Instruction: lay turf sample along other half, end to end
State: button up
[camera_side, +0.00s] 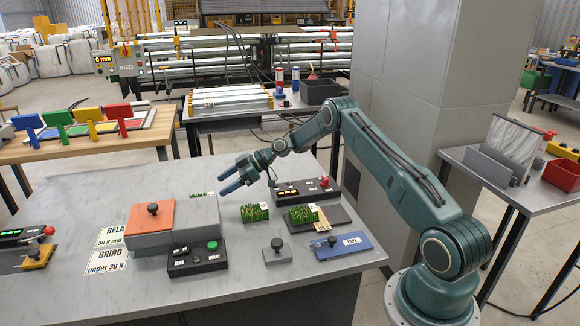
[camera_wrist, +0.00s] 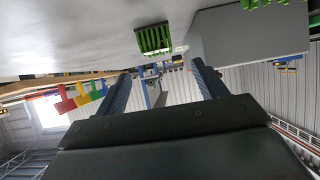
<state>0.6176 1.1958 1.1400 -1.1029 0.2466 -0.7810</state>
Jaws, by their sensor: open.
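My gripper (camera_side: 232,184) is open and empty, held above the table and pointing left. Its two fingers also show apart in the wrist view (camera_wrist: 162,74). One green turf piece (camera_side: 254,214) with a white label lies on the table below and right of it. A second labelled turf piece (camera_side: 301,215) lies on the left part of a dark flat plate (camera_side: 336,215); the plate's right part looks bare. A little more green (camera_side: 197,195) shows behind the grey box, mostly hidden. In the wrist view, one green piece (camera_wrist: 154,40) lies ahead, beyond the fingertips; I cannot tell which.
A grey box (camera_side: 180,235) with an orange top (camera_side: 149,218) and black knob stands left. A black button box (camera_side: 197,258), a knobbed grey block (camera_side: 277,251), a blue labelled plate (camera_side: 343,245) and a control panel (camera_side: 305,189) surround the turf. The table's left rear is clear.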

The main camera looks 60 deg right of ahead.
jog(key=shift+x, duration=1.5)
jog(key=shift+x, duration=2.6)
jog(key=shift+d, duration=0.1)
jog(key=shift+c, duration=0.2)
jog(key=c, duration=1.2)
jog(key=shift+o, duration=0.2)
jog(key=shift+r, duration=0.15)
notch_tip(320, 180, up, 20)
